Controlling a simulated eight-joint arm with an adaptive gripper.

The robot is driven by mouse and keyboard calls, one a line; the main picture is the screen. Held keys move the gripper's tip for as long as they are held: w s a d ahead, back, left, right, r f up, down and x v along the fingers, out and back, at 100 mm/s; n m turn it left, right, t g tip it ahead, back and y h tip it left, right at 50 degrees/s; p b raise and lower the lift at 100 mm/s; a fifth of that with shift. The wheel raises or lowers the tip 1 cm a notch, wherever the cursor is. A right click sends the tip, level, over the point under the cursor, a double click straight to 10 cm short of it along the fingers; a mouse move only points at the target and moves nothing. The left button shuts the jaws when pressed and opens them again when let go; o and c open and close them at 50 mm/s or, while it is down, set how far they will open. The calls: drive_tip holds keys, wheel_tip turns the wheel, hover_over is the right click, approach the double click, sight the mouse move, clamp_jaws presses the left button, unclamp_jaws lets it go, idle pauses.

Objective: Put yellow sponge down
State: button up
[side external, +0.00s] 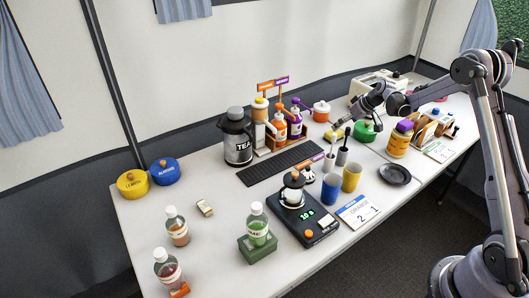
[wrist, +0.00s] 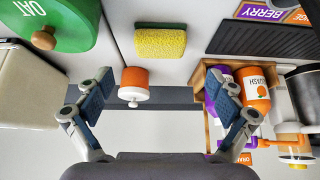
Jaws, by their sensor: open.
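The yellow sponge (wrist: 160,42) with a green scouring side lies on the white table in the wrist view, at the top centre. My gripper (wrist: 165,82) is open, with its two fingers wide apart and nothing between them. The sponge shows apart from both fingers, above the gap between them in the picture.
An orange pot with a white knob (wrist: 134,82) shows between the fingers. A green OAT canister (wrist: 48,22) is left of the sponge; a dark ribbed mat (wrist: 262,40) and wooden bottle rack (wrist: 198,75) are right. Cups (side external: 351,177) and a scale (side external: 306,226) stand nearer the front.

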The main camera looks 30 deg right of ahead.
drive_tip(key=s+a+r, duration=0.6)
drive_tip(key=a+r, duration=0.3)
drive_tip(key=s+a+r, duration=0.6)
drive_tip(key=a+r, duration=0.2)
drive_tip(key=a, duration=0.1)
drive_tip(key=s+a, duration=0.5)
drive_tip(key=s, duration=0.3)
drive_tip(key=s+a+f, duration=0.1)
drive_tip(key=s+a, duration=0.5)
drive_tip(key=s, duration=0.3)
drive_tip(key=shift+s+t, duration=0.3)
